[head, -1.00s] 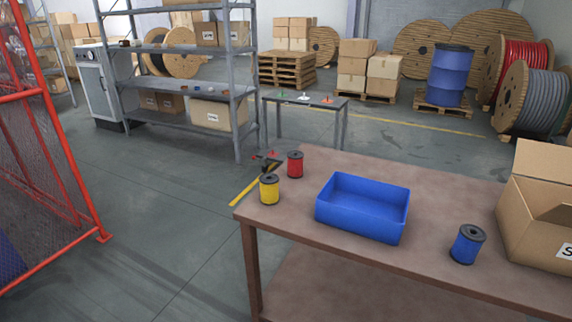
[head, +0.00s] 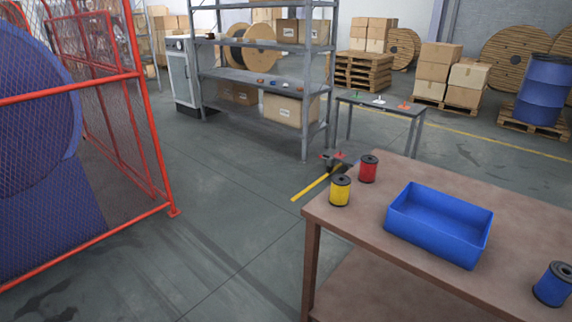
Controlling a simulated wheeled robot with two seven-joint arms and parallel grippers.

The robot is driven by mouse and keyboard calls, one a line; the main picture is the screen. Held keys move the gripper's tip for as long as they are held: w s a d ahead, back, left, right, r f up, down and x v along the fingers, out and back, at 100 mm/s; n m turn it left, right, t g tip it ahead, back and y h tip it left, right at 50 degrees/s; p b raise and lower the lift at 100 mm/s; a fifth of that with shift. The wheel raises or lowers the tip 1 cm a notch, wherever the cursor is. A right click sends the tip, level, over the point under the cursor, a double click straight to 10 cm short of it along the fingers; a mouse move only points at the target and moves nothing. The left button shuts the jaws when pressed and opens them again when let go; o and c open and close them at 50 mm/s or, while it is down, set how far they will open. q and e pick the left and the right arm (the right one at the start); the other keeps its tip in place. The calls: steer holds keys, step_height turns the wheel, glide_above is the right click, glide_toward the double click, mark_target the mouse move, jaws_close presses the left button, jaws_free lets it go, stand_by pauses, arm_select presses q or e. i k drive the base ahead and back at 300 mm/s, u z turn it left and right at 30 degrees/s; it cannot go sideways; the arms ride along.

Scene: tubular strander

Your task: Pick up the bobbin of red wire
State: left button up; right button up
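The bobbin of red wire (head: 368,169) stands upright near the far left corner of the brown table (head: 345,225). It has dark flanges. A bobbin of yellow wire (head: 340,191) stands just in front of it and to its left, close to the table's left edge. A bobbin of blue wire (head: 553,284) stands at the right, partly cut by the picture edge. A blue open bin (head: 438,226) sits between them and looks empty. Neither of my grippers is in view.
A red mesh guard fence (head: 150,130) stands at the left around a large blue machine part (head: 35,150). Grey shelving (head: 305,110) and a small side table (head: 382,105) stand behind the brown table. The floor between fence and table is clear.

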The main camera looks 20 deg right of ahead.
mark_target(367, 168)
steer(key=u, duration=0.25)
steer(key=i, duration=2.4)
steer(key=z, duration=1.05)
steer(key=i, duration=0.35)
steer(key=z, duration=1.55)
